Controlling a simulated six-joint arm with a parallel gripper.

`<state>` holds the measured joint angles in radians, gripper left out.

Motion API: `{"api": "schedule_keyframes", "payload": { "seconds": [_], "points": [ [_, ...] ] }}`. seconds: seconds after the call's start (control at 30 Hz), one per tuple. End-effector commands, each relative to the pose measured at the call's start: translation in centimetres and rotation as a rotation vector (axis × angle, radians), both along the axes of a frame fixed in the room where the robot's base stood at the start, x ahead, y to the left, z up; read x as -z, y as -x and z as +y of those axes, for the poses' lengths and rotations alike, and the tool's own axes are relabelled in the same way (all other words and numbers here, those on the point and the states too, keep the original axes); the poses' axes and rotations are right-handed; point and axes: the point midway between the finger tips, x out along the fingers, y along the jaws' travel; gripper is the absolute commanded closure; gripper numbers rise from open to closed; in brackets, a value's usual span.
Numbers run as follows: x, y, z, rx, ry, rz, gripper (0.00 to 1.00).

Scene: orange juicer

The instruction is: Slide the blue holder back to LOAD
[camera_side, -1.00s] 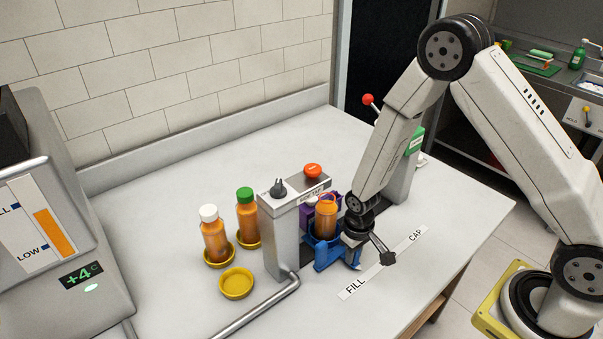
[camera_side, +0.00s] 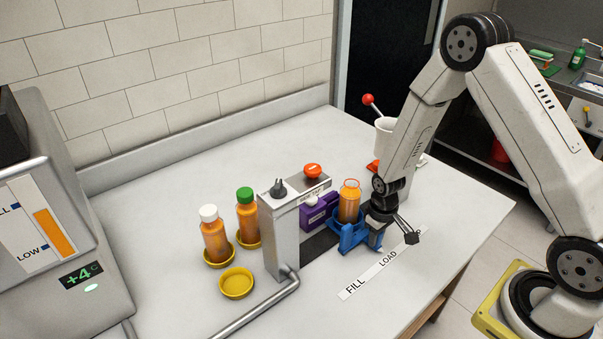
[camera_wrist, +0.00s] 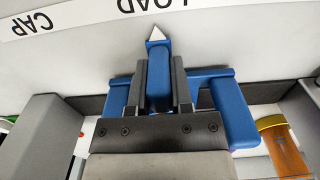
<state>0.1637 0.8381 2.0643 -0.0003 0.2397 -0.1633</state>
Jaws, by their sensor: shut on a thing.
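The blue holder (camera_side: 349,238) stands on the dark track beside the label strip, with an uncapped orange bottle (camera_side: 349,205) upright in it. My gripper (camera_side: 378,228) is at the holder's front right. In the wrist view, my gripper (camera_wrist: 158,75) is shut on the holder's upright blue handle, one finger on each side. The blue holder (camera_wrist: 238,110) has a white pointer tip (camera_wrist: 156,34) that lies by the LOAD word (camera_wrist: 160,4) on the strip.
The grey filling post (camera_side: 280,235) with a red button stands left of the holder, a purple block (camera_side: 318,214) behind. Bottles with white (camera_side: 214,238) and green (camera_side: 246,215) caps stand in yellow rings; one yellow ring (camera_side: 236,283) is empty. The front counter is clear.

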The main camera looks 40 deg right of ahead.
Motion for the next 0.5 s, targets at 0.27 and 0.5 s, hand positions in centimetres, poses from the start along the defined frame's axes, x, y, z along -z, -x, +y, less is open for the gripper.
{"api": "schedule_keyframes", "payload": {
  "seconds": [0.27, 0.5],
  "points": [
    [-0.11, -0.22, -0.13, -0.001, 0.001, -0.007, 1.00],
    [-0.07, -0.14, -0.10, 0.000, 0.001, -0.004, 0.38]
  ]
}}
